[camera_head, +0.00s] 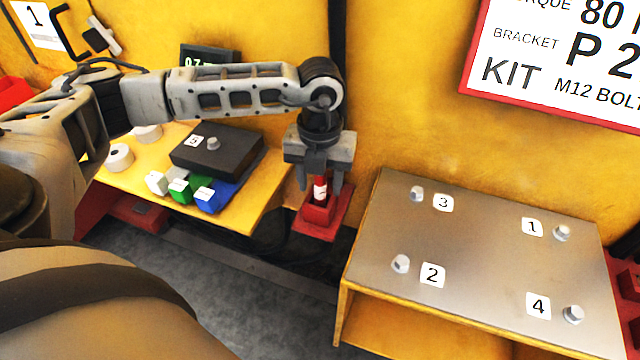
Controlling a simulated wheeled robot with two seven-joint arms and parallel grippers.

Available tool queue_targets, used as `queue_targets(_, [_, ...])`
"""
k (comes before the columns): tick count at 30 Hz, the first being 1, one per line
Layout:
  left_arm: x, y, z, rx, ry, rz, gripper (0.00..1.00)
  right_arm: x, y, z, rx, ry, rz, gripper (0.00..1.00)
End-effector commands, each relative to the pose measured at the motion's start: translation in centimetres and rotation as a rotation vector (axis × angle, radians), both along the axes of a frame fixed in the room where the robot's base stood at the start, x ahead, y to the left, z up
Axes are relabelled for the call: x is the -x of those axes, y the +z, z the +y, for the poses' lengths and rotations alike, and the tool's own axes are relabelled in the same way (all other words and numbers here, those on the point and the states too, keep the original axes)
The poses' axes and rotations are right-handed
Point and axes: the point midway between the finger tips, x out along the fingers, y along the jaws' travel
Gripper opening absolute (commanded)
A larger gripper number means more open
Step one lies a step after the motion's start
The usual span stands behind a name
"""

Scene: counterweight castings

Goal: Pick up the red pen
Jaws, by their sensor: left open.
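The red pen (320,189) stands upright in a small red holder (318,217) between the two work surfaces. It is red with a white band, and its lower end is hidden inside the holder. My left gripper (320,186) points straight down over the holder, with its open fingers on either side of the pen's upper part. The top of the pen is hidden by the gripper body. I cannot tell whether a finger touches the pen. My right gripper is not in view.
To the left, a yellow table (240,219) carries a black box (215,152), small white, green and blue blocks, and white rolls (119,157). To the right, a metal-topped bench (480,240) has bolts numbered 1 to 4. A yellow wall stands close behind.

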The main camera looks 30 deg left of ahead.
Motion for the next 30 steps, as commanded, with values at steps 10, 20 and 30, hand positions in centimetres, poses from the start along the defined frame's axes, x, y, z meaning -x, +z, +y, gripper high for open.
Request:
queue_targets(10, [0.01,-1.37,-0.03,0.0,-0.001,0.0,0.46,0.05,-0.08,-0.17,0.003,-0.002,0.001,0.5])
queue_targets(20, [-0.02,-1.31,-0.01,0.001,0.0,-0.001,0.0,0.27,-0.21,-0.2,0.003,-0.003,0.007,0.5])
queue_targets(30, [-0.09,-0.45,0.01,0.0,0.0,-0.004,0.0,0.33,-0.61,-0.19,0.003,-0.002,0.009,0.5])
